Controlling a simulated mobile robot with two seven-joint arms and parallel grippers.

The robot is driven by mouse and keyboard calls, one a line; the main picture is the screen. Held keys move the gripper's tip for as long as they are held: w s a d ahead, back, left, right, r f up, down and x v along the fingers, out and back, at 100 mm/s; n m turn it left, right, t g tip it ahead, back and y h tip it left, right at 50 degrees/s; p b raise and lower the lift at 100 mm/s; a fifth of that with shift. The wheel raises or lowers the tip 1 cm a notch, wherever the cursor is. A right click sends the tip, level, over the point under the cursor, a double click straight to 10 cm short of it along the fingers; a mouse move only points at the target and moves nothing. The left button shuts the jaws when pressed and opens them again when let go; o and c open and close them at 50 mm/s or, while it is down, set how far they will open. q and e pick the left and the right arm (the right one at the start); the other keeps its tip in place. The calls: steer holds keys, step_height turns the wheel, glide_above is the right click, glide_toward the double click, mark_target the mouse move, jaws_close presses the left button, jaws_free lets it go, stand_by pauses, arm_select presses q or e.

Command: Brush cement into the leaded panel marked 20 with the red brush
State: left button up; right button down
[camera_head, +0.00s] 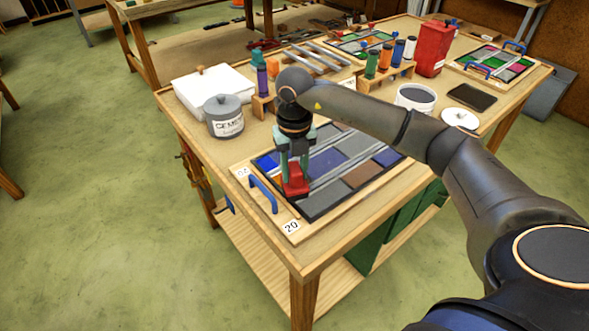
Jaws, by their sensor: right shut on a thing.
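The leaded panel marked 20 (333,163) lies on a wooden board at the near side of the table, with blue, grey and brown panes. My right gripper (294,165) points down over the panel's left part and is shut on the red brush (295,182). The brush is at the panel's surface; I cannot tell whether its bristles touch. A grey lidded pot labelled cement (224,116) stands at the left of the table. My left gripper is not in view.
A blue handle (263,193) stands on the board's left side. Behind are a white box (213,88), an open pot (415,97), coloured bottles in racks (385,58), a red can (432,48) and other panels (494,62).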

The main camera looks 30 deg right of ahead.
steer(key=shift+f, duration=0.15)
stand_by(0.4)
steer(key=shift+w, duration=0.1)
steer(key=shift+w, duration=0.3)
steer(key=shift+w+a+b, duration=0.15)
steer(key=shift+w+b, duration=0.3)
steer(key=shift+w, duration=0.55)
steer(key=shift+w, duration=0.1)
steer(key=shift+w+b, duration=0.4)
steer(key=shift+w, duration=0.9)
steer(key=shift+w+a+b, duration=0.15)
steer(key=shift+w+b, duration=0.3)
steer(key=shift+w, duration=0.95)
